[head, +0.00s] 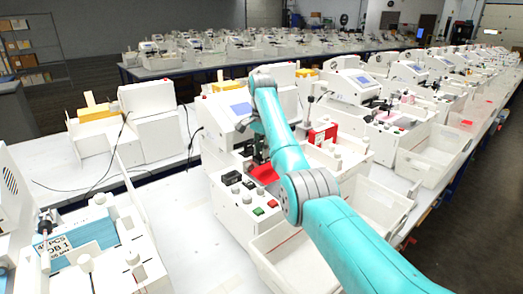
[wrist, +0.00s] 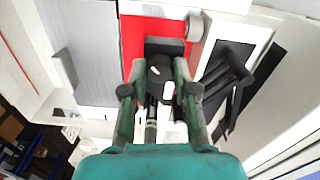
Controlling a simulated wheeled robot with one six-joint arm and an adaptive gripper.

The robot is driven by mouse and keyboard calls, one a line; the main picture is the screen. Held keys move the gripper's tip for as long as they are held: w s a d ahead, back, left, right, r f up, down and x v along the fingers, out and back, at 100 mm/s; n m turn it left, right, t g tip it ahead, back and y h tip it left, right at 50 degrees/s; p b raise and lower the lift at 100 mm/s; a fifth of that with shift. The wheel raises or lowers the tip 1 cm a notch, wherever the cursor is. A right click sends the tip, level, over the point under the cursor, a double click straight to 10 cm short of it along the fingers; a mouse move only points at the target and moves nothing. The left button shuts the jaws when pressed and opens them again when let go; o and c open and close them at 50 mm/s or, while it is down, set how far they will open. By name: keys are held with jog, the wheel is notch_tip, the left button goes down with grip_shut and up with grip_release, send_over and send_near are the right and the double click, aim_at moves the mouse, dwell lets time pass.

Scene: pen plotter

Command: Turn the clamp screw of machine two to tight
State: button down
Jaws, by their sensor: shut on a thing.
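A white plotter with a control panel (head: 236,200) stands in the middle of the head view, to the right of the one with the "JOB 1" sheet; I take it for machine two. My gripper (head: 260,158) is down over its red bed (head: 264,173), partly hidden by my teal arm. In the wrist view my gripper (wrist: 163,75) is shut on a dark knob (wrist: 158,82), which I take for the clamp screw. A red surface (wrist: 150,28) lies behind it. The fingers cover much of the knob, so how far it is turned cannot be told.
A white bin (head: 290,262) stands in front of the machine. Another plotter with a blue "JOB 1" sheet (head: 88,243) is at left. Black and green-red buttons sit on the panel. A black part (wrist: 228,75) is close to the right finger. Bare table (head: 185,215) lies between the machines.

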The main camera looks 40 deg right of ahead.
jog(key=shift+m, duration=0.6)
jog(key=c, duration=0.9)
grip_release()
